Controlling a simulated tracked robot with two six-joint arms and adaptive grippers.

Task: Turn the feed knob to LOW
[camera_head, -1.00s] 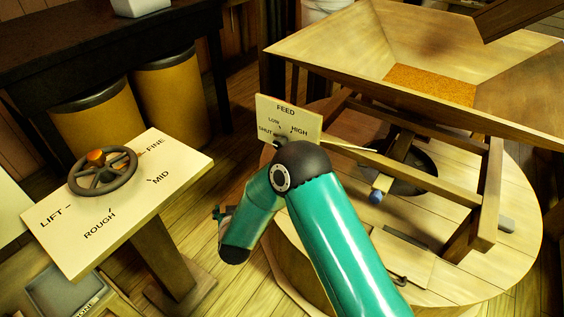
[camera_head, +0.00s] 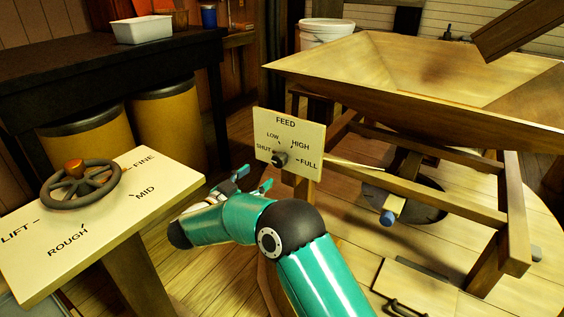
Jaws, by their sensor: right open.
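The feed panel (camera_head: 306,140) is a pale upright board marked SHUT, LOW, HIGH and FULL around a small dark feed knob (camera_head: 280,158). Which mark the knob points to is too small to tell. My right gripper (camera_head: 254,179) is open and empty, just left of and below the knob in the picture. Its fingers are apart from the knob. My right arm, teal with a black joint, bends in from the bottom of the picture. My left gripper is out of view.
A wooden hopper (camera_head: 400,100) on a frame stands behind the panel. At left is a board with a handwheel (camera_head: 80,184), marked FINE, MID, ROUGH and LIFT. A dark bench (camera_head: 60,72) with yellow bins (camera_head: 160,120) stands behind it.

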